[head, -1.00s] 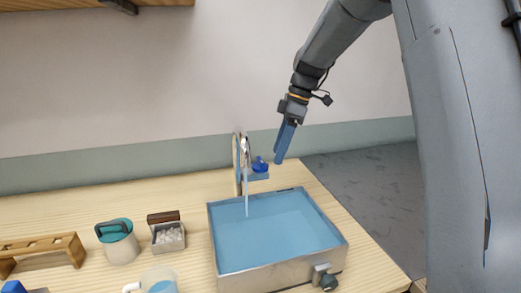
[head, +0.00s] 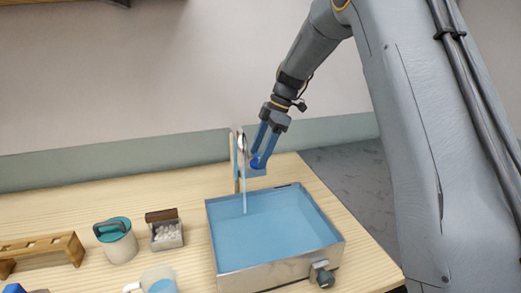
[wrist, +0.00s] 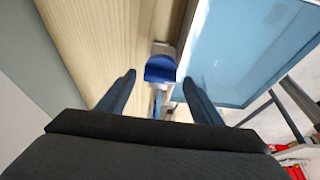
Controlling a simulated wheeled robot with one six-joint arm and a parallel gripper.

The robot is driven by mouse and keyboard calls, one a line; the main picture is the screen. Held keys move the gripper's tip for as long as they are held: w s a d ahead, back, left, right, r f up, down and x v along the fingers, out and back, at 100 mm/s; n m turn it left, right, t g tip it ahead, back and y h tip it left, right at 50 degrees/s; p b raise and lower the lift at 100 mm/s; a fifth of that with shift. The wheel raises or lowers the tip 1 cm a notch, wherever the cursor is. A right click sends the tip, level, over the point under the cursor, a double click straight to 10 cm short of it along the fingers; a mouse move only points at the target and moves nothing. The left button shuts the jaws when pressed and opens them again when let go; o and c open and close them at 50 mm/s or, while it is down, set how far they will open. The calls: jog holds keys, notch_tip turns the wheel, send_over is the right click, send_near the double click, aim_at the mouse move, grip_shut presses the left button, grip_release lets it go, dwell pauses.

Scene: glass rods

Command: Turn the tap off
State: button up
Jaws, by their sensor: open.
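The tap (head: 241,150) stands at the back edge of a metal basin (head: 325,265), and a thin stream of water (head: 244,195) runs from its spout into the blue water in the basin. The tap's blue handle (head: 257,162) sits on the right side of the tap; it also shows in the wrist view (wrist: 160,69). My gripper (head: 262,158) is open, its two blue fingers pointing down at the handle. In the wrist view the handle lies between and just beyond the fingertips (wrist: 158,78). Whether a finger touches it I cannot tell.
A grey drain knob (head: 325,278) sticks out of the basin's front. To the left stand a teal-lidded jar (head: 117,245), a small box of white pieces (head: 166,237), a clear jug (head: 157,281) and a wooden rack (head: 40,250). The table between wall and basin is bare.

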jog(key=shift+c, duration=0.5)
jog(key=c, duration=1)
jog(key=shift+o, duration=0.2)
